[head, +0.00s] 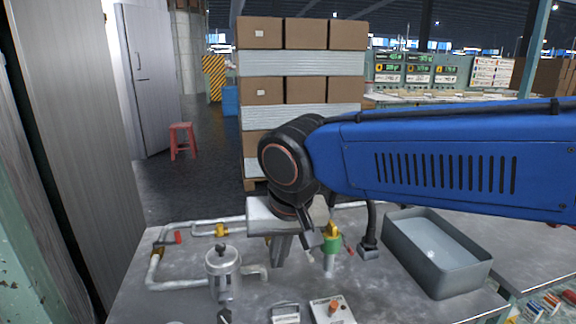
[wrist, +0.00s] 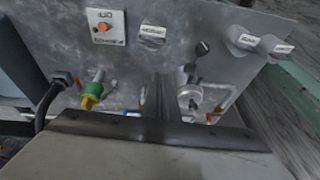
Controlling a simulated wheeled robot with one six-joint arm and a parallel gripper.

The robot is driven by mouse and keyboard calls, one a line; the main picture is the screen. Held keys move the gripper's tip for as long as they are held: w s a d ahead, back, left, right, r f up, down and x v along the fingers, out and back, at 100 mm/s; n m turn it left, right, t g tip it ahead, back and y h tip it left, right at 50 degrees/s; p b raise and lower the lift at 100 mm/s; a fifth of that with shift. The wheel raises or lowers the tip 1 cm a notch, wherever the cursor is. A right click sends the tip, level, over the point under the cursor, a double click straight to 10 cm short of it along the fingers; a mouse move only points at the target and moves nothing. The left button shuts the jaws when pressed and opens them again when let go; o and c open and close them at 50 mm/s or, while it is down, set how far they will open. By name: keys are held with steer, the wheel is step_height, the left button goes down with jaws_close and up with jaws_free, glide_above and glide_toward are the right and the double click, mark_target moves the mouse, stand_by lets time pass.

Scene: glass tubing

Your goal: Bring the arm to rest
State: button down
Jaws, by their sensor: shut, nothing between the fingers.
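My arm comes in from the right of the head view as a blue link, bent at a dark wrist joint. My gripper (head: 281,258) hangs below the wrist, pointing down over the metal worktop (head: 190,276). Its fingers are shut with nothing held. In the wrist view my gripper (wrist: 160,92) shows as narrow dark fingers beyond the pale housing. The exact gap between the fingertips and the worktop is hard to tell.
A green and yellow fitting (head: 332,243) stands just right of my gripper. A metal canister (head: 223,272) stands to its left, near white piping (head: 180,285). A grey bin (head: 440,275) sits at the right. A control box (head: 332,309) lies in front.

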steer(key=d+f+m, duration=0.1)
steer(key=d+f, duration=0.1)
steer(key=d, duration=0.8)
steer(key=d+f, duration=0.2)
steer(key=d, duration=0.7)
steer(key=s+d+f, duration=0.3)
steer(key=s+d, duration=0.1)
steer(key=d, duration=0.2)
steer(key=s+d+f+m+t+h, duration=0.1)
steer(key=s+d+f, duration=0.2)
steer(key=d, duration=0.3)
steer(key=shift+s+d+f+h, duration=0.3)
steer(key=shift+s+f, duration=0.05)
steer(key=shift+s, duration=0.55)
steer(key=c, duration=2.5)
jaws_free()
